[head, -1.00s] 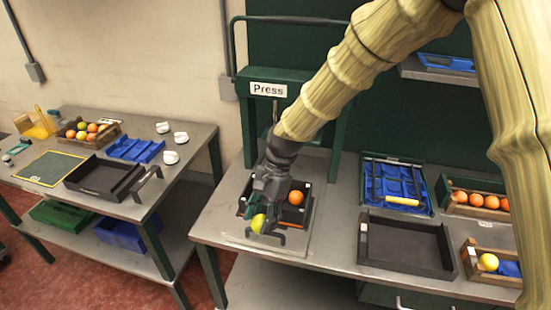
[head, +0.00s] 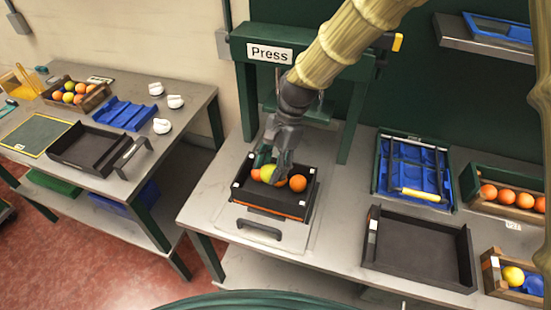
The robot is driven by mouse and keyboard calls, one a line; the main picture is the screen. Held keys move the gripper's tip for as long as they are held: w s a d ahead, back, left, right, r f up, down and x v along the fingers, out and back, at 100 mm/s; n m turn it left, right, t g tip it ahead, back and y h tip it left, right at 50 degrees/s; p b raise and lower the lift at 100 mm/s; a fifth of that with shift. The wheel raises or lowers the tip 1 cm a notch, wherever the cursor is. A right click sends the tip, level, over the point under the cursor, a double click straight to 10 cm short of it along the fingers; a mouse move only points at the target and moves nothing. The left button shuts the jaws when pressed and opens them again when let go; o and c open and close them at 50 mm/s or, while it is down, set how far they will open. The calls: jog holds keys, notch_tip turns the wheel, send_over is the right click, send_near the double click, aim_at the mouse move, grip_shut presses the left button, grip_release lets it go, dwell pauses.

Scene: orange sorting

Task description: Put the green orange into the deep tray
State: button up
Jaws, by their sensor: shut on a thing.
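The yellow-green orange (head: 267,173) is between the fingers of my gripper (head: 270,165), which is shut on it. My gripper points down over a black tray with white corner marks (head: 262,208), in front of the press. The green orange is at or just above the tray's inside; I cannot tell whether it touches the floor. One orange fruit (head: 298,183) sits in the tray to the right of my gripper. Another (head: 255,175) shows at the left, partly hidden by the green orange and the fingers.
The green press (head: 300,52) stands behind my gripper. An empty black tray (head: 415,247) and a blue tray with a rolling pin-like bar (head: 415,170) lie to the right. Crates of oranges (head: 510,197) stand at the far right. A second table (head: 185,125) is at left.

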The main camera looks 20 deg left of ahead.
jog(key=shift+s+f, duration=0.35)
jog(key=shift+f+b, duration=0.4)
jog(key=shift+b, duration=0.15)
jog(key=w+f+b, duration=0.1)
jog(key=w+f, duration=0.1)
jog(key=f, duration=0.1)
jog(key=shift+w+f+b, duration=0.3)
jog(key=shift+w+b, duration=0.05)
jog(key=shift+w, duration=0.05)
jog(key=shift+s+f+b, duration=0.4)
jog(key=shift+s+f, duration=0.25)
jog(key=shift+s, duration=0.15)
jog(key=f, duration=0.2)
jog(key=f+b, duration=0.1)
jog(key=shift+w+d+f, duration=0.1)
jog(key=shift+d+f, duration=0.1)
jog(key=shift+d, duration=0.05)
jog(key=shift+c, duration=0.6)
jog(key=shift+f, duration=0.25)
jog(key=shift+c, duration=1)
jog(key=shift+w+a+f, duration=0.3)
jog(key=shift+a+f, duration=0.1)
jog(key=shift+f, duration=0.15)
jog(key=shift+c, duration=0.7)
jog(key=shift+s+d+r, duration=0.2)
jog(key=shift+d+r, duration=0.05)
jog(key=shift+d, duration=0.05)
jog(key=shift+w+a, duration=0.1)
jog(key=shift+a, duration=0.05)
jog(key=o, duration=1.6)
